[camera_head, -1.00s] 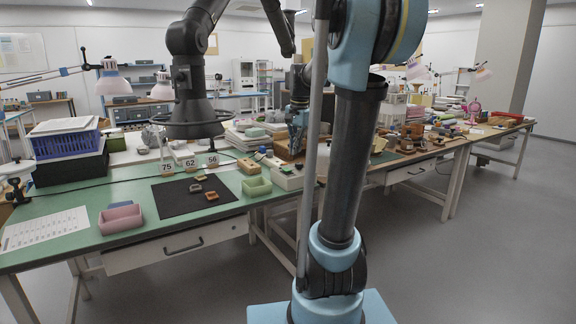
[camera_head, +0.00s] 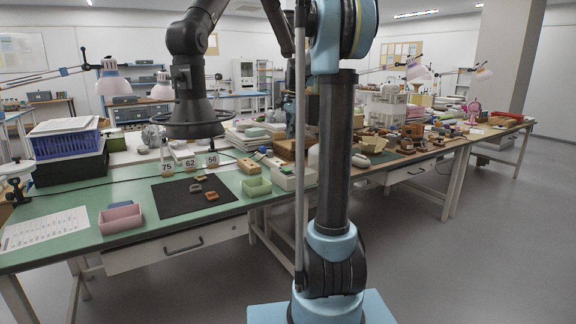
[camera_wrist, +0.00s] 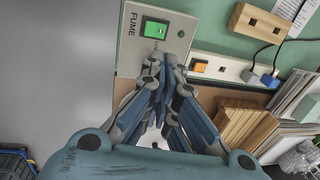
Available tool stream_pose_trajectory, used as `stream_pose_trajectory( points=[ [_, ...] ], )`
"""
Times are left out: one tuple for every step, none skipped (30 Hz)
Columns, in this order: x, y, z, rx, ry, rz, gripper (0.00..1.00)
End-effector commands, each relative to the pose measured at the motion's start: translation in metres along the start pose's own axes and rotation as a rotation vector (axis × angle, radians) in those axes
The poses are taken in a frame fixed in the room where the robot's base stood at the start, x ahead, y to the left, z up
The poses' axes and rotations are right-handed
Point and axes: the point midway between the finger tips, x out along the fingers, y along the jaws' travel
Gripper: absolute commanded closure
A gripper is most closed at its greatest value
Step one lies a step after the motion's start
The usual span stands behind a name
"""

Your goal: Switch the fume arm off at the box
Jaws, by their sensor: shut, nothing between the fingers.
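The fume box (camera_wrist: 136,52) is a pale grey control box marked FUME, with a green rocker switch (camera_wrist: 155,29) and a small dark round light (camera_wrist: 181,34). It lies at the top of the wrist view. My gripper (camera_wrist: 160,62) is shut and empty, its tips over the lower part of the box just below the switch; I cannot tell whether they touch it. In the head view the box (camera_head: 284,179) is at the bench's front edge, and my arm hides most of my gripper. The black fume arm's hood (camera_head: 194,122) hangs over the left bench.
A white socket strip (camera_wrist: 225,68) with an orange switch and plugs lies right of the box. A wooden block (camera_wrist: 258,24) and stacked brown boards (camera_wrist: 240,126) are nearby. A green tray (camera_head: 256,187) stands left of the box; open floor lies left in the wrist view.

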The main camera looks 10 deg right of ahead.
Motion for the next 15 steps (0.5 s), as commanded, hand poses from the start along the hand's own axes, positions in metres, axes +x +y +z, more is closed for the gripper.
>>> stream_pose_trajectory(
  points=[
    [0.0,0.0,0.0,0.0,0.0,0.0,1.0],
    [0.0,0.0,0.0,0.0,0.0,0.0,1.0],
    [0.0,0.0,0.0,-0.001,0.0,0.0,1.0],
    [0.0,0.0,0.0,-0.001,0.0,0.0,1.0],
    [0.001,0.0,0.0,-0.001,0.0,0.0,1.0],
    [0.002,0.0,0.0,-0.001,0.0,0.0,1.0],
    [0.003,0.0,0.0,-0.001,0.0,0.0,1.0],
    [0.005,0.0,0.0,-0.001,0.0,0.0,1.0],
    [0.008,0.0,0.0,-0.001,0.0,0.0,1.0],
    [0.012,0.0,0.0,-0.001,0.0,0.0,1.0],
    [0.015,0.0,0.0,-0.001,0.0,0.0,1.0],
    [0.021,0.0,0.0,-0.001,0.0,0.0,1.0],
    [0.025,0.0,0.0,-0.002,0.0,0.0,1.0],
    [0.031,0.0,0.0,-0.002,0.0,0.0,1.0],
    [0.037,0.0,0.0,-0.002,0.0,0.0,1.0]
  ],
)
